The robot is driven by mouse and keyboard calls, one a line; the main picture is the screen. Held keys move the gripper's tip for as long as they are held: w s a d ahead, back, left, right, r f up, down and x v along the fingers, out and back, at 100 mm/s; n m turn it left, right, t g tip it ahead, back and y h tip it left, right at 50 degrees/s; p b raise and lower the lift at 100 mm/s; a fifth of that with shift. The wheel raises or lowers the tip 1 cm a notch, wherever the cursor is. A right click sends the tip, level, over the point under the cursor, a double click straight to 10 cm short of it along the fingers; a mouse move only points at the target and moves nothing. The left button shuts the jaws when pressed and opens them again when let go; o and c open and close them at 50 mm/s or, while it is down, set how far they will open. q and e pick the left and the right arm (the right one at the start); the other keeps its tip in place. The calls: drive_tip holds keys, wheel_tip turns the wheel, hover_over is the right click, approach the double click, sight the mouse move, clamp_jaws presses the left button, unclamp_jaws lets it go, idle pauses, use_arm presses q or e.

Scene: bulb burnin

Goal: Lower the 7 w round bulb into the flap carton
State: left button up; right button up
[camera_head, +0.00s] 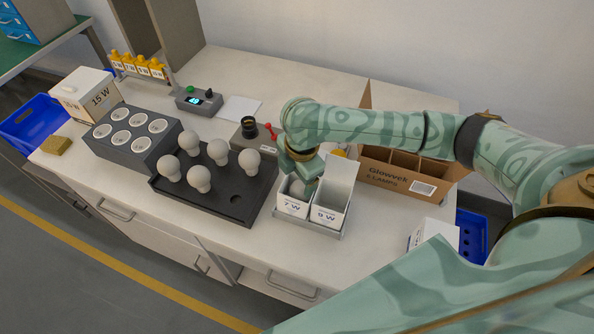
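A white carton marked 7 W (291,208) stands in a grey holder (305,227) near the front of the bench, beside a second white carton (327,216) with its flap raised. My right gripper (303,178) points down over the mouth of the 7 W carton, low and close to its rim. A pale rounded shape, perhaps the 7 W round bulb (297,189), shows at the carton's mouth below the gripper. The fingertips are mostly hidden, so I cannot tell if they hold it. My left gripper is out of view.
Left of the cartons, a dark tray (212,205) holds several round white bulbs and has an empty hole. A grey socket block (128,133) stands further left. A brown divided box (398,175) stands right, behind my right arm. The bench's front right is mostly clear.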

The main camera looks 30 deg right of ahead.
wheel_tip(320, 180, up, 16)
drive_tip(key=s+p, duration=0.2)
drive_tip(key=p, duration=0.4)
drive_tip(key=shift+d+p, duration=0.15)
drive_tip(key=shift+p, duration=0.2)
drive_tip(key=shift+s, duration=0.1)
